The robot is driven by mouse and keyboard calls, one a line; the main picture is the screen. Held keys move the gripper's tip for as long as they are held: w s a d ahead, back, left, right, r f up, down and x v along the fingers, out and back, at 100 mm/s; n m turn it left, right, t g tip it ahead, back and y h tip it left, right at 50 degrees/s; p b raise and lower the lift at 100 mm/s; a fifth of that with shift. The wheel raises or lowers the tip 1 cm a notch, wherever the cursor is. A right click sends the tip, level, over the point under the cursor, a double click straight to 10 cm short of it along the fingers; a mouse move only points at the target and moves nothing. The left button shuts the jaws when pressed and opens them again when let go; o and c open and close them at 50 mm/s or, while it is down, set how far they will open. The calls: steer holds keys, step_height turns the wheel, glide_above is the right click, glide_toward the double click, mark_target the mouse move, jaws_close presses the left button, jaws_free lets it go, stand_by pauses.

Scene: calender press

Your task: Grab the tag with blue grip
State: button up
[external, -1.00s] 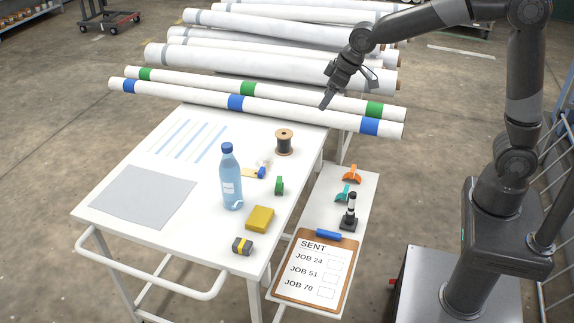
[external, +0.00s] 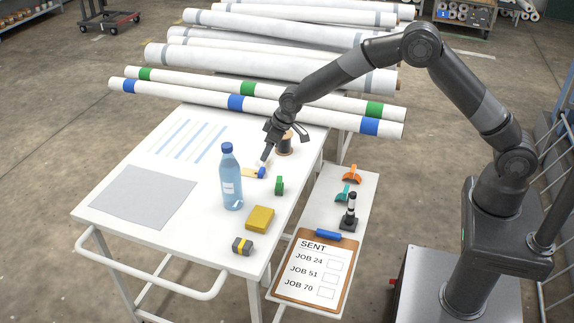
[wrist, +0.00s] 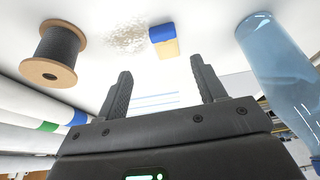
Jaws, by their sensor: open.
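The tag with the blue grip (external: 262,172) lies on the white table, its pale tan part (external: 248,172) pointing left. In the wrist view the blue grip (wrist: 161,32) and the tan part (wrist: 168,48) show beyond my fingertips, slightly right of the middle between them. My gripper (external: 265,158) is just above the tag in the external view. In the wrist view its two fingers (wrist: 160,82) are apart with nothing between them. I cannot tell exactly how high the fingertips are.
A spool (external: 285,145) stands close behind the gripper. A blue bottle (external: 231,178) stands left of the tag. A green clip (external: 279,186), a yellow block (external: 260,218) and a pale heap of bits (wrist: 125,38) are nearby. White rolls (external: 200,96) lie behind the table.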

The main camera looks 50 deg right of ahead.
mark_target(274, 165)
steer(key=x, duration=0.3)
steer(key=shift+f, duration=0.3)
steer(key=x, duration=0.4)
steer(key=shift+s+a+f, duration=0.2)
steer(key=shift+a+f, duration=0.1)
steer(key=shift+a, duration=0.1)
steer(key=shift+w+f, duration=0.2)
steer(key=shift+f, duration=0.15)
steer(key=shift+c, duration=0.5)
steer(key=c, duration=0.9)
steer(key=shift+r, duration=0.15)
steer(key=shift+c, duration=0.2)
